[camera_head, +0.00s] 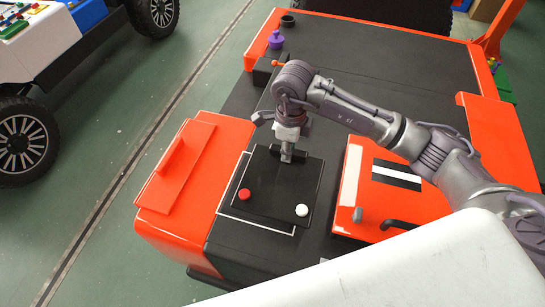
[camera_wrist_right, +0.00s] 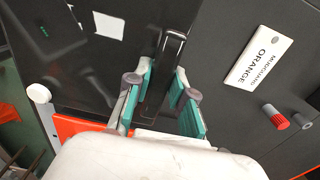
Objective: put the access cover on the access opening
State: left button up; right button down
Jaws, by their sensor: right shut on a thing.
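The access cover (camera_head: 271,190) is a dark square plate with a red knob (camera_head: 244,194) and a white knob (camera_head: 302,210). My right gripper (camera_head: 287,150) points down at its far edge, shut on an upright black handle (camera_wrist_right: 163,85), which shows between the teal finger pads in the right wrist view. The cover lies over a white outlined rectangle (camera_head: 256,222) on the black cart top, shifted to the upper right of that outline. I cannot tell whether it touches the surface. The access opening itself is hidden under it. My left gripper is not in view.
A purple knob (camera_head: 276,40) stands at the far edge. Another cart (camera_head: 62,38) is at the upper left.

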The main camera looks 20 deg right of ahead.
aim_at(274, 157)
jog(key=w+a+f, duration=0.2)
jog(key=w+a, duration=0.1)
jog(key=shift+f+p, duration=0.25)
jog(key=shift+p, duration=0.05)
jog(key=shift+f+p, duration=0.6)
jog(key=shift+f, duration=1.4)
jog(key=c, duration=1)
grip_release()
notch_tip(274, 157, up, 12)
jog(key=b, duration=0.3)
jog(key=shift+d, duration=0.1)
